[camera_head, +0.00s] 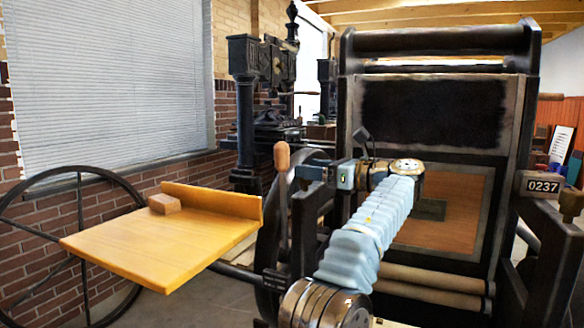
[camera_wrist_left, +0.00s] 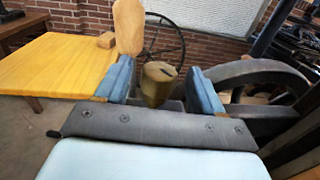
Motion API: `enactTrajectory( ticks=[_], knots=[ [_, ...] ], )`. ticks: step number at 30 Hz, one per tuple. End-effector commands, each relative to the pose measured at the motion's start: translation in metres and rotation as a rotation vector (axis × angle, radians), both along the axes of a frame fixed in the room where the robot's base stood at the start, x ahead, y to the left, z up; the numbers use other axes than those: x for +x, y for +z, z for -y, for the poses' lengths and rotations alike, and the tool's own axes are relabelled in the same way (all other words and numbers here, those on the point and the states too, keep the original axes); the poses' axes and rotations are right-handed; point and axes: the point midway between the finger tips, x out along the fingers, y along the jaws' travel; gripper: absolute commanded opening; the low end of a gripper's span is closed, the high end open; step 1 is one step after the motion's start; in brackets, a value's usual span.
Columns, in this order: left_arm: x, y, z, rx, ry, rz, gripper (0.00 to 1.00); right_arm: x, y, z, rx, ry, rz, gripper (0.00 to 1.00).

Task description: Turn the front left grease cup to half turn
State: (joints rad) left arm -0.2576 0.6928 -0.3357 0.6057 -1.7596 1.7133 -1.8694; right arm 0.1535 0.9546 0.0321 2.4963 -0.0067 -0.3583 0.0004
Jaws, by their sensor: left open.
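The grease cup (camera_wrist_left: 158,84) is a brass, tapered cup with a dark slot in its top, seen in the left wrist view. It stands upright between the two blue fingers of my left gripper (camera_wrist_left: 160,72), with a visible gap to the right finger and a narrower gap to the left one. My left gripper (camera_head: 314,171) is open beside the press frame in the head view. I cannot make out the cup there; the gripper seems to hide it. My right gripper is in neither view.
A wooden handle (camera_head: 281,155) rises just left of my gripper; it also shows close behind the left finger (camera_wrist_left: 128,28). A yellow board (camera_head: 160,240) with a small wooden block (camera_head: 164,204) lies left. A large spoked wheel (camera_head: 80,240) stands by the brick wall. The press frame (camera_head: 522,130) fills the right.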

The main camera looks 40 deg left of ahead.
Motion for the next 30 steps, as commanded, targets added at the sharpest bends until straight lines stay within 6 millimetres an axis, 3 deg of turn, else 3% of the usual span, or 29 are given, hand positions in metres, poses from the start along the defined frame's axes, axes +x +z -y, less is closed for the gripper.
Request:
enactTrajectory(
  ticks=[11, 22, 30],
  knots=[
    [0.0011, -0.0001, 0.0018, 0.0, -0.001, 0.0, 0.68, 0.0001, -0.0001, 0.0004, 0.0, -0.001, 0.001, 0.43],
    [0.001, 0.0, 0.0017, 0.0, -0.001, 0.0, 0.14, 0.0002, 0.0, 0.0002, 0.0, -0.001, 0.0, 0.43],
    [-0.0001, -0.0001, 0.0016, -0.001, -0.024, -0.001, 0.12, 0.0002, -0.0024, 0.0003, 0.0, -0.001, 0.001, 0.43]
  ],
)
